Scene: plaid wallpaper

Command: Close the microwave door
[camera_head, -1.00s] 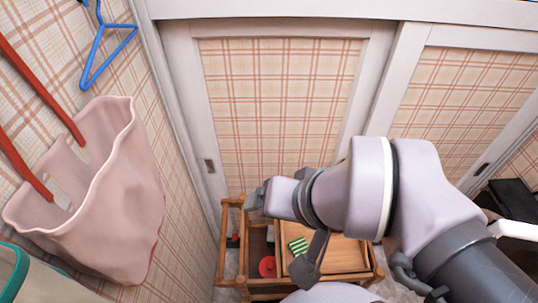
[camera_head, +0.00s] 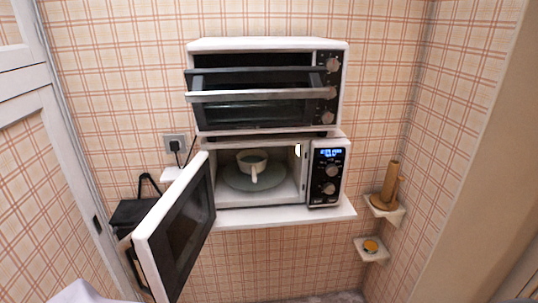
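The microwave (camera_head: 327,171) stands on a white wall shelf, its control panel with a lit display and knobs on the right. Its door (camera_head: 177,236) is hinged on the left and swung wide open toward me, with a dark window and a pale frame. Inside, a light cup (camera_head: 252,161) with its handle toward me sits on the round turntable plate (camera_head: 236,179). My gripper is out of view; only a pale bit, perhaps of my arm, shows at the bottom left edge.
A toaster oven (camera_head: 268,132) sits above the microwave, its door partly open. A black bag (camera_head: 133,213) is behind the microwave door at left. Small corner shelves at right hold a wooden item (camera_head: 387,187) and a yellow item (camera_head: 370,246). Space before the microwave opening looks clear.

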